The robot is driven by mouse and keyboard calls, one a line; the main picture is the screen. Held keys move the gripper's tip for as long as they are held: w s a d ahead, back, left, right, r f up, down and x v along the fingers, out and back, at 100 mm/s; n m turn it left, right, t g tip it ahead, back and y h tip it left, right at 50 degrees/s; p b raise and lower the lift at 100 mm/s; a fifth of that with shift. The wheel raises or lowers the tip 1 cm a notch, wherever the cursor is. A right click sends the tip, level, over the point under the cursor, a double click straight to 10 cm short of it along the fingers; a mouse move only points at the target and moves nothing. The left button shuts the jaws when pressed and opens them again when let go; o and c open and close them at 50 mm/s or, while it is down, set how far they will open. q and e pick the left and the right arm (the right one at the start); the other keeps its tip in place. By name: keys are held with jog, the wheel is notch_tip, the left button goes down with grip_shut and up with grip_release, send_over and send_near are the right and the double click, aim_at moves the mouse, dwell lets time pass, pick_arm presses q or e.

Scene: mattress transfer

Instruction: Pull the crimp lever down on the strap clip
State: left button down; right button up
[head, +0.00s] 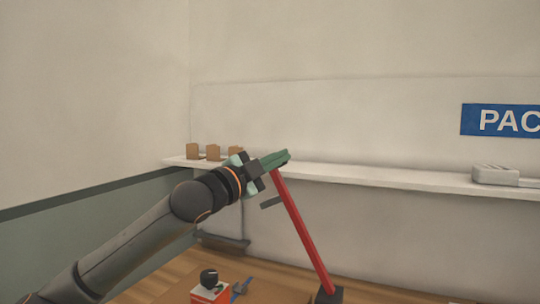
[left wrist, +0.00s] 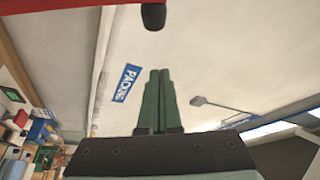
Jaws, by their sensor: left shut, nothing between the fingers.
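The red crimp lever (head: 302,232) stands up and leans to the left, rising from a dark block (head: 328,296) at the bottom of the head view. A short dark handle (head: 270,202) sticks out to the left near its upper end. My left gripper (head: 283,158) has green fingers, is shut and empty, and is at the lever's top end. Whether it touches the lever cannot be told. In the left wrist view its fingers (left wrist: 159,76) are pressed together, with a dark knob (left wrist: 153,15) beyond. The strap clip is not clearly seen. My right gripper is out of view.
A white shelf (head: 390,178) runs along the wall behind the lever, with several small brown boxes (head: 213,152) and a grey device (head: 495,174) on it. A red-and-white box (head: 209,294) with a black item on top stands on the wooden surface below.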

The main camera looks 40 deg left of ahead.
pick_arm(q)
jog(key=a+p+x, duration=0.1)
jog(key=p+x, duration=0.1)
jog(key=x, duration=0.4)
jog(key=shift+s+a+f, duration=0.15)
jog(key=shift+a+f, duration=0.4)
jog(key=shift+s+a+f, duration=0.15)
jog(key=shift+a+f, duration=0.35)
jog(key=shift+a, duration=0.1)
